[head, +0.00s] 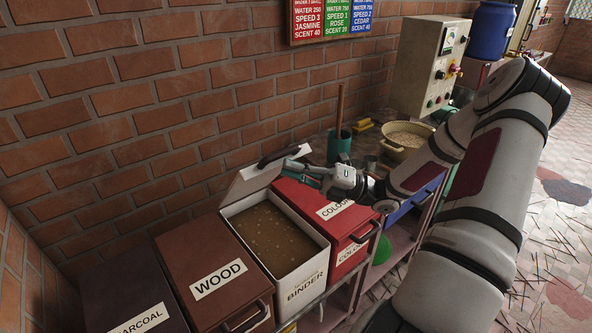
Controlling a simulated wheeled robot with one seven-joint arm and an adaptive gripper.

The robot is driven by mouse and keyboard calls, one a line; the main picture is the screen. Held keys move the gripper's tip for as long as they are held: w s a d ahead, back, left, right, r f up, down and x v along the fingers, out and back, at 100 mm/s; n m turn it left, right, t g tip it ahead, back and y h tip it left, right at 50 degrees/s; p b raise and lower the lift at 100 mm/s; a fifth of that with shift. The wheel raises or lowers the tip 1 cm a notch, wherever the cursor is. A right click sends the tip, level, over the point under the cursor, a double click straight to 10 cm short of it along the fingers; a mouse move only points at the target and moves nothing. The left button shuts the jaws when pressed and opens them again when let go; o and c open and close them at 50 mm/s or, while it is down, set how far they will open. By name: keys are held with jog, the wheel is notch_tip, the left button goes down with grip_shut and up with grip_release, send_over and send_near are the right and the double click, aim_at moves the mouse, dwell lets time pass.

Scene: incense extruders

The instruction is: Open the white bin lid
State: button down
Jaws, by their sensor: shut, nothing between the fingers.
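The white bin (316,263) is labelled BINDER and stands between the wood bin and the red bin. Its white lid (247,183) is raised at the back, tilted up toward the brick wall, with a dark handle (279,155) along its upper edge. Brownish contents (270,236) show inside the open bin. My gripper (290,173) is at the right side of the raised lid, above the red bin, close to the handle. Its fingers are shut with nothing between them. I cannot tell whether the fingers touch the lid.
The closed brown WOOD bin (195,255) and dark CHARCOAL bin (105,288) stand to the left. The red bin (354,222) is closed on the right. A control box (430,65), a green mortar (339,146) and a basin (406,140) stand farther back. The brick wall is close behind.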

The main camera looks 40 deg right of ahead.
jog(key=shift+w+r, duration=0.3)
jog(key=shift+r, duration=0.05)
jog(key=w+r+m+g+h+b, duration=0.1)
jog(key=w+r, duration=0.3)
jog(key=w, duration=0.6)
jog(key=w+r+m+h+b, duration=0.2)
jog(key=w+r+m+b, duration=0.1)
jog(key=w, duration=0.8)
jog(key=w+r+m+g+h+b, duration=0.1)
jog(key=w+r, duration=0.4)
jog(key=w, duration=0.6)
jog(key=shift+w+m+g+h+b, duration=0.2)
jog(key=shift+m+g+h+b, duration=0.15)
jog(key=shift+b, duration=0.3)
jog(key=shift+a, duration=0.1)
